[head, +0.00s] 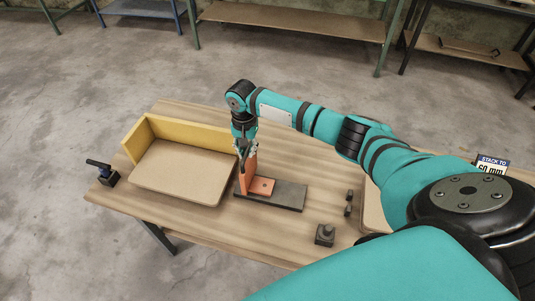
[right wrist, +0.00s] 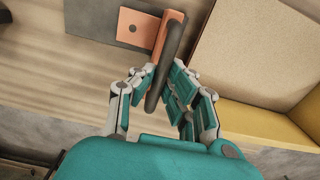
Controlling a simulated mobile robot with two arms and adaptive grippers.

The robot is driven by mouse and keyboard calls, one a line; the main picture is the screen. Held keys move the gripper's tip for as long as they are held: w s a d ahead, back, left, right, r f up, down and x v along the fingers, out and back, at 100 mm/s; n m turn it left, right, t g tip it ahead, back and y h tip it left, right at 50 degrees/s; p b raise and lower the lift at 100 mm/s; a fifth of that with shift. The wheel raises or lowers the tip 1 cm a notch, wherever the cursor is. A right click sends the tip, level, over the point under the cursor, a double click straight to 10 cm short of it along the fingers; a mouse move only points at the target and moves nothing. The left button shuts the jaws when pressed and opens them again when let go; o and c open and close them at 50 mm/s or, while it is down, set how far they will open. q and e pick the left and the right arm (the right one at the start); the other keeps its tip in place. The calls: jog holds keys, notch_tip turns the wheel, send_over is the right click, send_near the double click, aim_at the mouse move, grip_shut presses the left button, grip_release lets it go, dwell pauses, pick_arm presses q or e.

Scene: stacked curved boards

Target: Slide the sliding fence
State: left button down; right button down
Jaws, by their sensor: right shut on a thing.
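The sliding fence (head: 262,187) is an orange angle piece with an upright plate and a flat foot with a round knob or hole. It stands on a dark flat rail (head: 288,196) on the table, near the rail's left end. My left gripper is not in view.
A tan board stack (head: 185,172) lies against a yellow corner stop (head: 190,132) just left of the fence. A small dark block (head: 325,235) lies right of the rail. A sign (head: 492,163) stands far right.

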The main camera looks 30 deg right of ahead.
jog(key=shift+w+a+b, duration=1.05)
jog(key=shift+w+a, duration=0.65)
jog(key=shift+w, duration=0.3)
jog(key=c, duration=1.4)
grip_release()
jog(key=shift+w, duration=0.1)
jog(key=shift+o, duration=0.4)
jog(key=shift+r, duration=0.1)
notch_tip(320, 180, up, 7)
jog(key=p, duration=0.8)
jog(key=shift+f, duration=0.2)
